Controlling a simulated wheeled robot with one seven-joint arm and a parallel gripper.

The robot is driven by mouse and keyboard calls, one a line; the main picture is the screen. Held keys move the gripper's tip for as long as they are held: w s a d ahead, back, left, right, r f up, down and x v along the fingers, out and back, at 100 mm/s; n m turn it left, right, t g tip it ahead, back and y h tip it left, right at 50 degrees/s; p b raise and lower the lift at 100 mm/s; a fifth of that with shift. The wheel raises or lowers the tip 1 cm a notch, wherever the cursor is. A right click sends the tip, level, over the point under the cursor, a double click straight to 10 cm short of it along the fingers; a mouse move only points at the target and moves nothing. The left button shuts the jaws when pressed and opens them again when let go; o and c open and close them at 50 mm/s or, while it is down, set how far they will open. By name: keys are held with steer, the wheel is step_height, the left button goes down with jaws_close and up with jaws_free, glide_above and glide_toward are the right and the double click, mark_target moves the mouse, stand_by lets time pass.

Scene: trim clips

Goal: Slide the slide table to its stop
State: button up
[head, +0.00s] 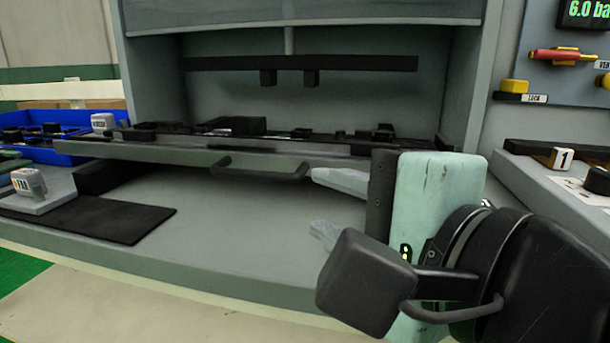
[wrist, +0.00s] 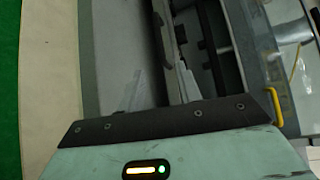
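The slide table (head: 140,152) is a grey plate with dark fixtures on top, set inside the grey machine bay. A dark bar handle (head: 262,174) sits on its front edge. The handle also shows in the wrist view (wrist: 158,32), beyond the fingertips. My gripper (head: 318,205) is at the right of the handle, with its two pale fingers spread apart and pointing left toward it. In the wrist view my gripper (wrist: 158,88) shows nothing held between its fingers. The fingers look apart from the handle. The slide table's right end is partly hidden behind my gripper body.
A dark beam (head: 300,63) with two blocks hangs above the slide table. A blue bin (head: 75,152) and a black mat (head: 95,218) lie at left. A panel with yellow and red valves (head: 560,57) stands at right. The bench front (head: 240,245) is clear.

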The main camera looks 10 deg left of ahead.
mark_target(262, 177)
steer(key=p+x, duration=0.4)
steer(key=x, duration=0.1)
steer(key=shift+r, duration=0.25)
steer(key=w+a+p, duration=0.1)
steer(key=p, duration=0.2)
steer(key=shift+p, duration=0.35)
steer(key=p, duration=0.2)
steer(key=w+p, duration=0.1)
steer(key=p, duration=0.1)
steer(key=shift+a+f, duration=0.25)
steer(key=shift+a, duration=0.1)
steer(key=x, duration=0.8)
steer(key=shift+w+a+f, duration=0.2)
steer(key=shift+f, duration=0.15)
jaws_close()
